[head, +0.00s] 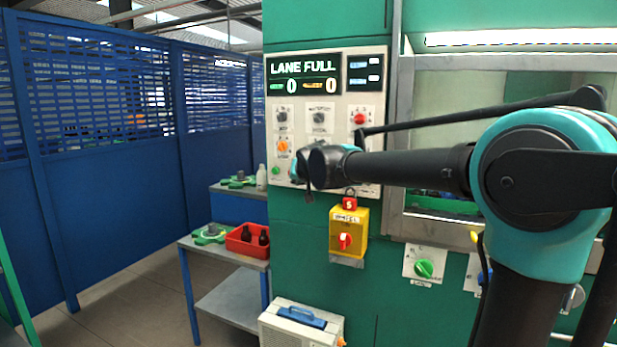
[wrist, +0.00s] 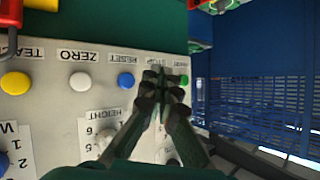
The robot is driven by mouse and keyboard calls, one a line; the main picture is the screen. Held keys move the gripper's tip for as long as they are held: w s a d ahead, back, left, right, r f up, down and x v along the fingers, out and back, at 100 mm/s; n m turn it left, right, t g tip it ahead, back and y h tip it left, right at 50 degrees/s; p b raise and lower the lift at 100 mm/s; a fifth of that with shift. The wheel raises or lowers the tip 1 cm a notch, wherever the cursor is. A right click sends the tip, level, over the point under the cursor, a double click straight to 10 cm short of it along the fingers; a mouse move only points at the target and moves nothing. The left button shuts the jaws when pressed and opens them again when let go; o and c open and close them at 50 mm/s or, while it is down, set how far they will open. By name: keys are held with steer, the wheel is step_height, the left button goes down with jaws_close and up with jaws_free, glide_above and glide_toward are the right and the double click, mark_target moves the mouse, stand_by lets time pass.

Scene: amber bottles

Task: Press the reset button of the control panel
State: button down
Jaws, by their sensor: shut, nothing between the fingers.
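The control panel (head: 344,97) is a pale plate on the green machine, with a LANE FULL display on top. In the wrist view the panel (wrist: 60,110) appears upside down with a row of buttons. The blue reset button (wrist: 126,80) lies under the RESET label, just left of my gripper (wrist: 161,76). My gripper is shut and empty, its tips in front of the spot under the STOP label, hiding any button there. I cannot tell whether the tips touch the panel. In the head view my gripper (head: 297,167) covers the panel's lower part, and the reset button is hidden.
The wrist view shows a white ZERO button (wrist: 80,82), a yellow TEACH button (wrist: 15,83) and a green button (wrist: 184,79). Below the panel is a yellow box (head: 347,225) with a red padlock and switch. A table with a red crate (head: 240,240) stands left.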

steer(key=shift+w+d, duration=0.3)
steer(key=shift+w, duration=0.6)
steer(key=shift+w+d, duration=0.35)
steer(key=shift+w, duration=0.5)
steer(key=shift+w+d, duration=0.3)
steer(key=shift+w, duration=0.6)
steer(key=shift+w, duration=0.1)
steer(key=shift+w+d, duration=0.1)
steer(key=shift+w, duration=0.15)
steer(key=shift+w+d, duration=0.2)
steer(key=shift+w, duration=0.25)
stand_by(0.5)
steer(key=shift+s+a, duration=0.3)
steer(key=shift+s, duration=0.55)
steer(key=s, duration=0.1)
steer(key=s+a, duration=0.1)
steer(key=s, duration=0.2)
steer(key=shift+s+a, duration=0.35)
steer(key=shift+a, duration=0.05)
